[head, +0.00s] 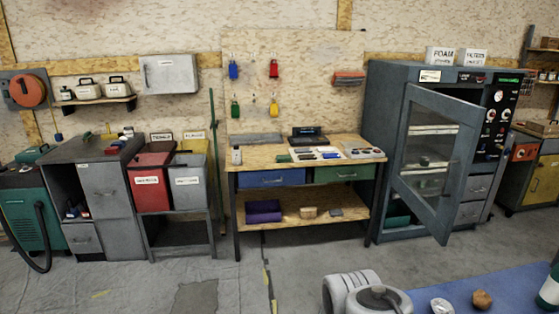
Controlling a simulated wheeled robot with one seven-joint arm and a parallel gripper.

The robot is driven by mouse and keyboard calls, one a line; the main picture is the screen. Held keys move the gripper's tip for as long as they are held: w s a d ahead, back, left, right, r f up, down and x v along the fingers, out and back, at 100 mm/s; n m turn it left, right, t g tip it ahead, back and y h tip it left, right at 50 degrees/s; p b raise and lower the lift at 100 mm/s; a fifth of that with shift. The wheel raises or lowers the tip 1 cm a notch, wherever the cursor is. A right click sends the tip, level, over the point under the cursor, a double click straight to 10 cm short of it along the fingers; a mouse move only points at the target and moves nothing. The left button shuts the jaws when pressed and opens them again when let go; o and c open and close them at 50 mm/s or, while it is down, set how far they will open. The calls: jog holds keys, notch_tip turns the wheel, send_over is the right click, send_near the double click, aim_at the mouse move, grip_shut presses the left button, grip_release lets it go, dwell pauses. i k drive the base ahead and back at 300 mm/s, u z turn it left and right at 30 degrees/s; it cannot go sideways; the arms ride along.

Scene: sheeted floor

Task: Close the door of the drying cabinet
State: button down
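The grey drying cabinet (388,95) stands against the back wall at the right in the head view. Its door (463,160), a grey frame around a glass pane, is open. The door's left edge is at the cabinet, and its right edge stands out into the room, lower in the picture. Shelves with a few small items show through the glass. A small green thing lies at the bottom inside. No handle can be made out clearly. My gripper is not in view; only pale rounded parts, apparently of my arm, show at the bottom edge.
A wooden workbench (290,168) with drawers stands left of the cabinet. A blue surface (455,283) with small items fills the lower right foreground. Boxes (440,55) stand on the cabinet. A yellow cabinet (543,180) stands at far right. Grey floor (310,262) is open in front.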

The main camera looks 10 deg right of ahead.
aim_at(470, 116)
jog(key=i, duration=2.65)
jog(key=z, duration=1.35)
jog(key=i, duration=0.75)
jog(key=u, duration=0.45)
